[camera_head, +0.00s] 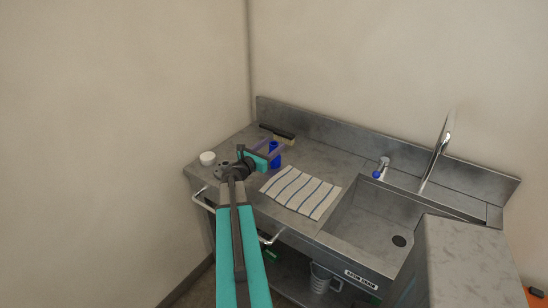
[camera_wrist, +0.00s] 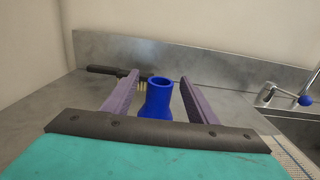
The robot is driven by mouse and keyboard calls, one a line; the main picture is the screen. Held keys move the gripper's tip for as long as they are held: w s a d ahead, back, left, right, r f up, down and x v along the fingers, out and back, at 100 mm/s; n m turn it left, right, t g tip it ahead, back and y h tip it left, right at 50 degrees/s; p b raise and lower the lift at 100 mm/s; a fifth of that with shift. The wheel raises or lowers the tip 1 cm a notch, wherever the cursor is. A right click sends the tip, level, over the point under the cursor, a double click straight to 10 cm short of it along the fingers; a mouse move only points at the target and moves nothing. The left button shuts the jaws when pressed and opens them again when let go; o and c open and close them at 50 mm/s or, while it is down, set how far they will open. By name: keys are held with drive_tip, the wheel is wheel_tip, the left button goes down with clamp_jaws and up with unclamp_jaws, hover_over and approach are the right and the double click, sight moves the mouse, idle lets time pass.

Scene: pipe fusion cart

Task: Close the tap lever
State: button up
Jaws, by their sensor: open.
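The tap lever (camera_head: 377,174) ends in a blue ball, on a chrome base at the back left of the sink, left of the curved spout (camera_head: 437,150). In the wrist view, the lever (camera_wrist: 305,100) is at the right edge, its thin rod running to the ball. My gripper (camera_head: 272,150) is well left of the lever, over the counter. In the wrist view, my gripper (camera_wrist: 158,76) is open, its purple fingers appearing either side of a blue flared container (camera_wrist: 158,100). I cannot tell whether they touch it.
A striped cloth (camera_head: 301,192) lies between my gripper and the sink basin (camera_head: 375,225). A dark brush (camera_head: 284,136) lies near the backsplash (camera_head: 330,125). A white round item (camera_head: 207,158) sits at the counter's left end. A grey block-like surface (camera_head: 470,255) stands front right.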

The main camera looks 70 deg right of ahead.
drive_tip(key=shift+d, duration=0.15)
drive_tip(key=shift+p+x, duration=0.7)
drive_tip(key=shift+x, duration=0.25)
drive_tip(key=shift+p+x, duration=0.7)
drive_tip(key=shift+x, duration=0.85)
drive_tip(key=shift+f, duration=0.2)
clamp_jaws()
